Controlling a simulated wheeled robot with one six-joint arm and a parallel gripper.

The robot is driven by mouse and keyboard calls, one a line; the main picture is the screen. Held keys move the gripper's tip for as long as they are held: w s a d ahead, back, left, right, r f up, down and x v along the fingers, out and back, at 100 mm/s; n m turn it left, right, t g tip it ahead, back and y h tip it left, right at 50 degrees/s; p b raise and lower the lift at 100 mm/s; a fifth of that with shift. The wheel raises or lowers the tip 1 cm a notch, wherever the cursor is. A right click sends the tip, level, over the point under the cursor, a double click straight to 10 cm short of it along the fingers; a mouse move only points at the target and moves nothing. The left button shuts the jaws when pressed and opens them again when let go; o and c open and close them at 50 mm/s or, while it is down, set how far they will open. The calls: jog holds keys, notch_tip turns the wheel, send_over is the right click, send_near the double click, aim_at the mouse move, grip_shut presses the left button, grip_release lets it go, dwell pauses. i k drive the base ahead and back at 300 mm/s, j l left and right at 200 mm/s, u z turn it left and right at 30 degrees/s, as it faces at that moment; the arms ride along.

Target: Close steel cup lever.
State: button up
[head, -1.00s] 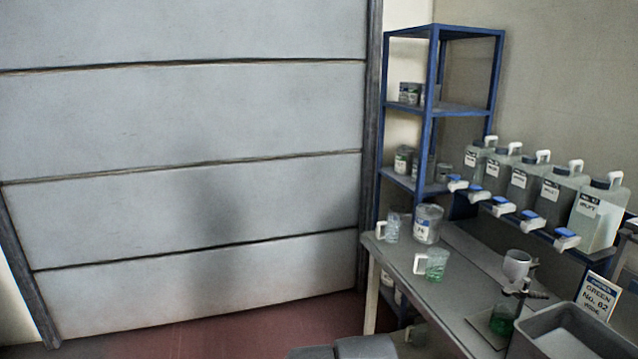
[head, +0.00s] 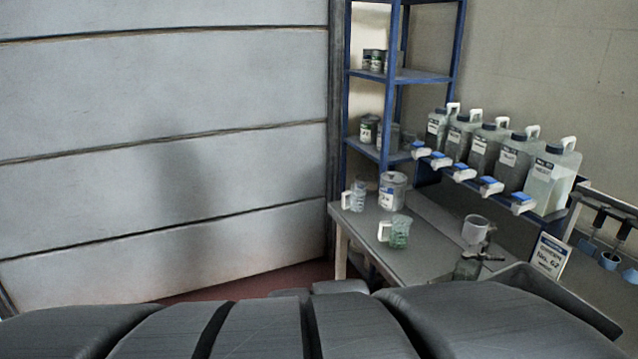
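A pale grey cup (head: 475,229) sits in a stand on the bench at the right, above a glass vessel (head: 467,268). A small dark bar (head: 487,256) juts out beneath the cup. It may be the lever, but it is too small for me to tell its position. My gripper is not in view. Large dark grey parts of my own arm fill the bottom of the picture and cover the near side of the bench.
The bench (head: 420,262) also bears a green-filled mug (head: 399,232), a clear mug (head: 356,197) and a tin (head: 392,191). A grey tray (head: 545,291) and a sign (head: 550,256) stand at the right. Jugs with taps (head: 500,150) line the back. A blue shelf (head: 395,80) stands behind.

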aim_at(481, 255)
jog(key=z, duration=1.45)
